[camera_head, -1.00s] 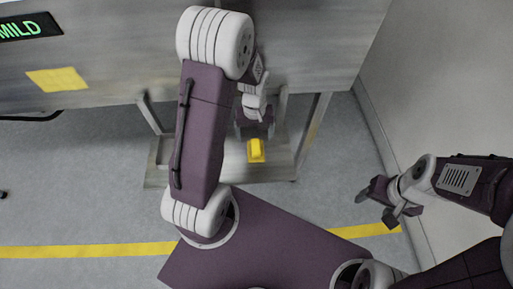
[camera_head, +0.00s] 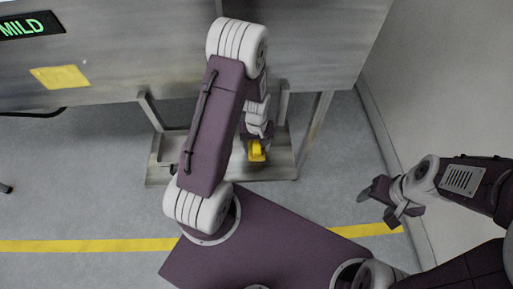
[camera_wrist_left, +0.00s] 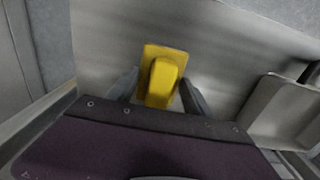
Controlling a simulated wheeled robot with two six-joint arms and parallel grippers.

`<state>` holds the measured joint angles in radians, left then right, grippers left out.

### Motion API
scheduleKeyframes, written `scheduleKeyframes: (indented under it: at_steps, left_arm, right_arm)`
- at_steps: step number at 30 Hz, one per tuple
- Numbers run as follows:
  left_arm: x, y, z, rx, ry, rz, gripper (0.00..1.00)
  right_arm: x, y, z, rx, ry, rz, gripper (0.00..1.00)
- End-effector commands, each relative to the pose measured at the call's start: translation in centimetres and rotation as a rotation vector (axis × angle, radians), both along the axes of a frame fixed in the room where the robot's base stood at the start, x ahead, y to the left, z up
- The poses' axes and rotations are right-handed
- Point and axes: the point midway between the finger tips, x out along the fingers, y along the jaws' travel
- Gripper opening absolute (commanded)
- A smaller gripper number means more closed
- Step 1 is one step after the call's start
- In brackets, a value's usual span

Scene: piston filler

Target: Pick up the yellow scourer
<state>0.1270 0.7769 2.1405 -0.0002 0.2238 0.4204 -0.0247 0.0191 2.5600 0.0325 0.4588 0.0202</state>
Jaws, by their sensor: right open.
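The yellow scourer (camera_head: 256,154) lies on the low metal shelf (camera_head: 220,170) under the machine. It is a yellow block with a raised rounded part on top, seen whole in the left wrist view (camera_wrist_left: 161,82). My left gripper (camera_head: 256,143) is right above the scourer in the head view and hides part of it. In the left wrist view its two fingers (camera_wrist_left: 159,92) stand apart, one on each side of the scourer, with small gaps. My right gripper (camera_head: 376,205) is open and empty over the floor at the right.
The steel machine body (camera_head: 130,50) overhangs the shelf and carries a lit display (camera_head: 28,26) and a flat yellow patch (camera_head: 60,77). Metal legs (camera_head: 312,128) stand beside the shelf. A wall (camera_head: 440,90) is at the right. The floor at left is mostly clear.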

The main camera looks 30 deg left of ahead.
Motion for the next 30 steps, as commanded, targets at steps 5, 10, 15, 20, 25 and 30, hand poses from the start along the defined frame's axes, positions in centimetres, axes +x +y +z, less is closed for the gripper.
scheduleKeyframes:
  at_steps: [5, 10, 15, 20, 25, 30]
  left_arm:
    - [0.0, 0.0, 0.0, 0.000, 0.000, 0.000, 0.18]
    - [0.0, 0.0, 0.1, 0.000, 0.000, 0.000, 0.18]
    - [0.1, 0.0, 1.2, 0.001, -0.003, 0.000, 0.18]
    - [0.1, 0.0, 4.1, 0.001, -0.005, 0.000, 0.18]
    - [-3.2, -1.9, 6.3, 0.000, -0.002, -0.005, 0.18]
    - [-7.0, -3.9, 9.0, 0.000, -0.005, -0.006, 0.18]
  right_arm:
    - [0.0, 0.0, 0.0, 0.000, 0.000, 0.000, 0.64]
    - [0.0, 0.0, 0.0, 0.000, 0.000, 0.000, 0.64]
    - [0.0, 0.0, 0.0, 0.000, 0.000, 0.000, 0.64]
    - [0.0, 0.0, -0.1, 0.000, 0.000, 0.000, 0.64]
    - [0.0, 0.0, -0.4, 0.000, 0.000, 0.000, 0.64]
    - [0.0, 0.0, -0.4, 0.000, 0.000, 0.000, 0.64]
